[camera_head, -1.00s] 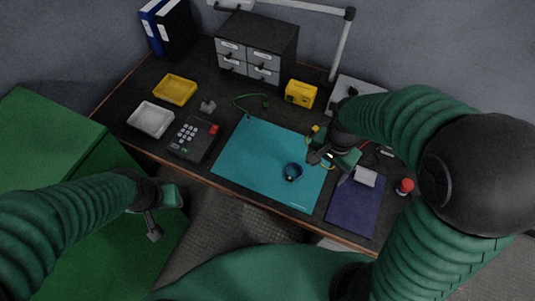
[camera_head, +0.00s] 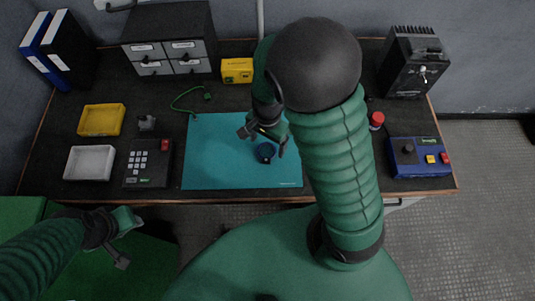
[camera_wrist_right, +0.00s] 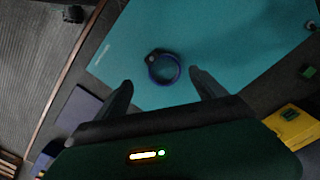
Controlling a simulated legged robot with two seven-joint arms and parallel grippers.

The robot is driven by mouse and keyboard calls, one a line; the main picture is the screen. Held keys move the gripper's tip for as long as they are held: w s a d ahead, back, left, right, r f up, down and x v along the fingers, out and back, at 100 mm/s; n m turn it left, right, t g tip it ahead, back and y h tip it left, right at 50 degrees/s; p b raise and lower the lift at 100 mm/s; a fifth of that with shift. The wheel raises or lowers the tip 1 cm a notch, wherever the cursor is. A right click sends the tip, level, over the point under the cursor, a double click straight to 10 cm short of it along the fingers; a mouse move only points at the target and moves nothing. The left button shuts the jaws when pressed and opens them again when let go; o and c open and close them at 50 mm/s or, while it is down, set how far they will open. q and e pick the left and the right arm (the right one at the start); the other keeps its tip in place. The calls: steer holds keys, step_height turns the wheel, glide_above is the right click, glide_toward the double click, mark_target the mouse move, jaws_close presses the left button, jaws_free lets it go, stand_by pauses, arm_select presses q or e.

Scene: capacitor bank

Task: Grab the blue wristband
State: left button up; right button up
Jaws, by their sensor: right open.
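The blue wristband (camera_head: 265,152) is a small dark blue ring lying on the teal mat (camera_head: 215,160). In the right wrist view the wristband (camera_wrist_right: 163,67) lies ahead of my fingertips, roughly between their lines, with a dark block on its upper left side. My right gripper (camera_head: 264,136) is open above the mat, close to the wristband; its fingers (camera_wrist_right: 160,85) are spread and empty.
On the desk are a yellow tray (camera_head: 101,120), a white tray (camera_head: 89,163), a keypad box (camera_head: 149,164), a drawer cabinet (camera_head: 168,40), a yellow box (camera_head: 237,71) and a blue control box (camera_head: 419,158). A green cord (camera_head: 182,98) lies behind the mat.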

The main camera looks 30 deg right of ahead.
mark_target(264, 155)
steer(key=shift+a+f, duration=0.25)
steer(key=shift+f, duration=0.25)
steer(key=f+b, duration=0.1)
steer(key=f, duration=0.1)
steer(key=a+f+b, duration=0.1)
steer(key=shift+w+a+f, duration=0.1)
steer(key=shift+f, duration=0.25)
steer(key=shift+w+f, duration=0.1)
steer(key=shift+f, duration=0.25)
steer(key=shift+d+f, duration=0.1)
steer(key=shift+d, duration=0.45)
steer(key=shift+c, duration=1.9)
steer(key=shift+a, duration=0.3)
steer(key=c, duration=0.9)
arm_select(q)
steer(key=shift+s+a+f, duration=0.1)
steer(key=shift+a+f, duration=0.2)
steer(key=shift+f, duration=0.25)
steer(key=shift+a+f, duration=0.3)
steer(key=shift+f, duration=0.25)
arm_select(e)
steer(key=shift+c, duration=0.6)
arm_select(q)
steer(key=shift+d, duration=0.1)
arm_select(e)
steer(key=shift+d, duration=0.1)
